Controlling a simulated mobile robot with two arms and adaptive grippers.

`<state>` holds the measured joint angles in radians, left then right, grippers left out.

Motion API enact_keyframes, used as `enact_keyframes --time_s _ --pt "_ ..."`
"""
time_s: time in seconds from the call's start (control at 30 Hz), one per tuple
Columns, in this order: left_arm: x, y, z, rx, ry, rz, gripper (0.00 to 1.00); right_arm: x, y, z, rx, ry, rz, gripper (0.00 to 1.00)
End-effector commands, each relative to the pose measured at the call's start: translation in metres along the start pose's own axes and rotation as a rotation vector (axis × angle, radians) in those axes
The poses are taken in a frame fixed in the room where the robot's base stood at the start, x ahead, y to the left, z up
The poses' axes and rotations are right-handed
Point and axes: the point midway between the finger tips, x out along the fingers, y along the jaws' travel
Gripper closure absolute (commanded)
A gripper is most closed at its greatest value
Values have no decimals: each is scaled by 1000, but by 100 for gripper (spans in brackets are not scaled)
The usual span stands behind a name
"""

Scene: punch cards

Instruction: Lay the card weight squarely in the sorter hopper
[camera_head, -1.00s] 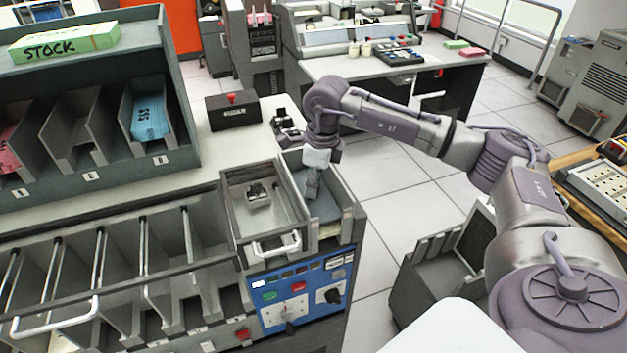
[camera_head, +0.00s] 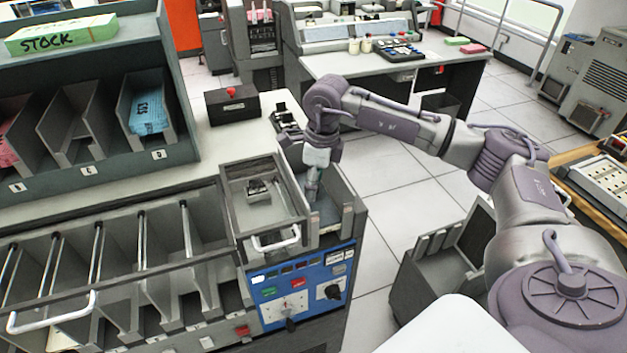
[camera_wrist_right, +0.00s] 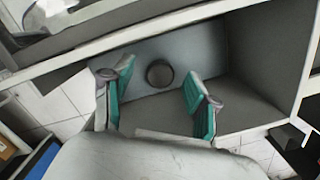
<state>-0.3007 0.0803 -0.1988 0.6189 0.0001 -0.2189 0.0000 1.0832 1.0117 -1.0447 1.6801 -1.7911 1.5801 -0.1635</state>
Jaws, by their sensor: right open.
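The card weight (camera_wrist_right: 185,52) shows in the right wrist view as a flat blue-grey plate with a dark round knob. It lies inside the sorter hopper (camera_wrist_right: 275,60), against the grey walls. My fingers hide part of it, so I cannot tell whether it is square to the walls. My right gripper (camera_wrist_right: 158,98) is open, its teal-padded fingers on either side of the knob, with visible gaps. In the head view my right gripper (camera_head: 313,198) points down into the hopper (camera_head: 345,210), and the weight is hard to make out there. My left gripper is not in view.
A clear-lidded bin with a white handle (camera_head: 275,242) stands left of the hopper. Below is a blue control panel (camera_head: 300,287). A row of pockets (camera_head: 110,275) runs left. A black box with a red button (camera_head: 232,104) sits on the counter behind.

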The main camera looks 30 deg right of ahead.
Motion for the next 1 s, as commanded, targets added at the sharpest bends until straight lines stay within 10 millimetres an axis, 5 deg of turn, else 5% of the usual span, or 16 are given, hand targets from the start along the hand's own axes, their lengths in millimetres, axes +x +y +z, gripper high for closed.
enact_keyframes --time_s 0.17,0.6,1.0 --pt "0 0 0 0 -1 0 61 -15 0 1 0 -4 -2 42" --pt "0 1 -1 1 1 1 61 -102 -1 1 0 -5 -3 42" --pt "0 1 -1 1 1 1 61 -121 0 0 0 -3 -1 42"
